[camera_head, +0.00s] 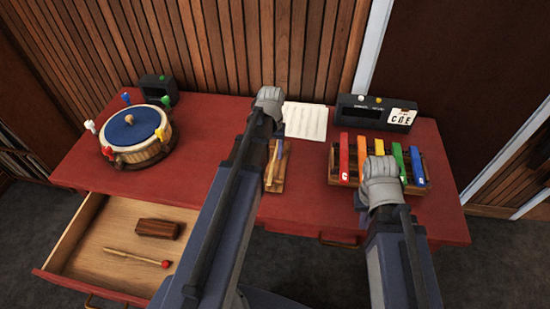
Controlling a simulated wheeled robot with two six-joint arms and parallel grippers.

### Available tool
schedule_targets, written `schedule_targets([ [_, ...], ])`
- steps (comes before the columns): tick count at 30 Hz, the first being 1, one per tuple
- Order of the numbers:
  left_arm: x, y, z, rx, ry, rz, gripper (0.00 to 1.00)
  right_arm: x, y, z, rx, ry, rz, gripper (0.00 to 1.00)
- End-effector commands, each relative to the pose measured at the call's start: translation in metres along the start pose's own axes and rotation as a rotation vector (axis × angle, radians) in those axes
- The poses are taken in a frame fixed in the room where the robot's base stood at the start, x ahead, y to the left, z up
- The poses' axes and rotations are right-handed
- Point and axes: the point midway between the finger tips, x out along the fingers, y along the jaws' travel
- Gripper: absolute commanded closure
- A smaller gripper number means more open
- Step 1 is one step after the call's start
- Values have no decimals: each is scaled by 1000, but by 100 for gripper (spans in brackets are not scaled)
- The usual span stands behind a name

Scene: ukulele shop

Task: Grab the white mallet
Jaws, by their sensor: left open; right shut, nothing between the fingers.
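No white mallet can be clearly made out. A small white-topped piece (90,127) stands at the left rim of the round wooden drum (152,149), among similar blue, green, yellow and red ones; I cannot tell if it is a mallet. A mallet with a red head (137,258) lies in the open drawer. A wooden holder (275,184) with slim sticks stands mid-table, partly hidden by my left arm. My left gripper (270,95) is open over the table's back edge, far right of the drum. My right gripper (380,168) is shut and empty, in front of the colored bars.
The red table (310,213) has its drawer (90,265) pulled out at front left, with a brown block (156,228) inside. A xylophone (345,155), a black device (375,113), a paper sheet (305,121) and a dark box (158,88) stand or lie on top. A slatted wall is behind.

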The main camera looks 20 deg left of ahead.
Motion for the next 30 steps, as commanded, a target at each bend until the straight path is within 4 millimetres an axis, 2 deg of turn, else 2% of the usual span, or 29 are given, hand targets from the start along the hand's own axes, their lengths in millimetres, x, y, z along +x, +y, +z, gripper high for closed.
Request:
schedule_targets([
  [5,6,1,0,0,0,0,47,6,-1,0,0,0,0,100],
  [16,49,3,0,0,0,0,47,48,-5,-3,0,0,0,100],
  [26,51,3,0,0,0,0,47,50,-5,-3,0,0,0,100],
  [30,51,3,0,0,0,0,63,50,-5,-3,0,0,0,100],
])
